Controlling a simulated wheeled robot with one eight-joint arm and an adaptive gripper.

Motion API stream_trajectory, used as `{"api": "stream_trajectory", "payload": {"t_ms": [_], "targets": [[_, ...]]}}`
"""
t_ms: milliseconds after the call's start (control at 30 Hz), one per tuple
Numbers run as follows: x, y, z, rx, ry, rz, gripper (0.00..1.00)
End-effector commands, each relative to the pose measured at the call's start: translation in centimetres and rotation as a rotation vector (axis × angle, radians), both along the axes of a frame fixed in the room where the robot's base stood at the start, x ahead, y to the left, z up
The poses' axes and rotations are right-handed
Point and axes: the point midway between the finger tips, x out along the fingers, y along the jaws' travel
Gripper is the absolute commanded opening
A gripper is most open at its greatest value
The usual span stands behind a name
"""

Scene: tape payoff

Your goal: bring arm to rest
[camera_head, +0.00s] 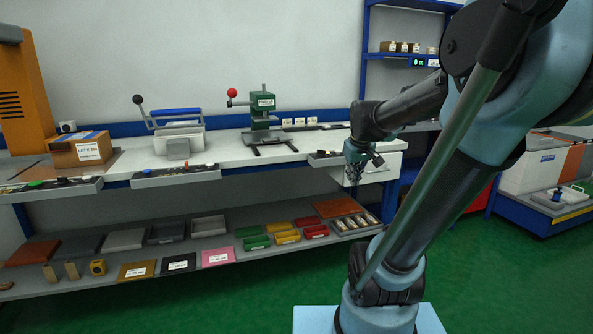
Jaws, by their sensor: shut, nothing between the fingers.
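My arm fills the right half of the head view. My gripper (356,172) hangs at the arm's end, fingers pointing down, in front of the white drawer unit (378,166) at the right part of the bench. Its fingers look dark and small, and they are shut with nothing visible between them. I cannot tell the exact gap between the gripper and the bench edge.
The white bench (230,150) carries a green press (262,125), a sealer-like machine (172,130) and a cardboard box (82,150). A lower shelf (215,262) holds several coloured trays. Blue shelving (372,50) stands behind. Green floor (500,285) is free at right.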

Motion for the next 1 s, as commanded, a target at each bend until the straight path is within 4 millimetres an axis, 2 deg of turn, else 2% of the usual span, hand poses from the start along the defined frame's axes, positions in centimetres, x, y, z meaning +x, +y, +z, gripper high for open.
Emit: {"api": "stream_trajectory", "payload": {"t_ms": [33,200,500,700,1000], "targets": [[-1.9,0.0,-0.9,0.008,0.018,-0.018,0.0],[-7.6,-0.1,-3.9,0.039,0.08,-0.093,0.0],[-16.5,-0.1,-9.7,0.08,0.184,-0.219,0.0],[-19.5,-0.1,-12.0,0.092,0.224,-0.268,0.0],[-20.1,-0.1,-12.5,0.095,0.232,-0.278,0.0]]}}
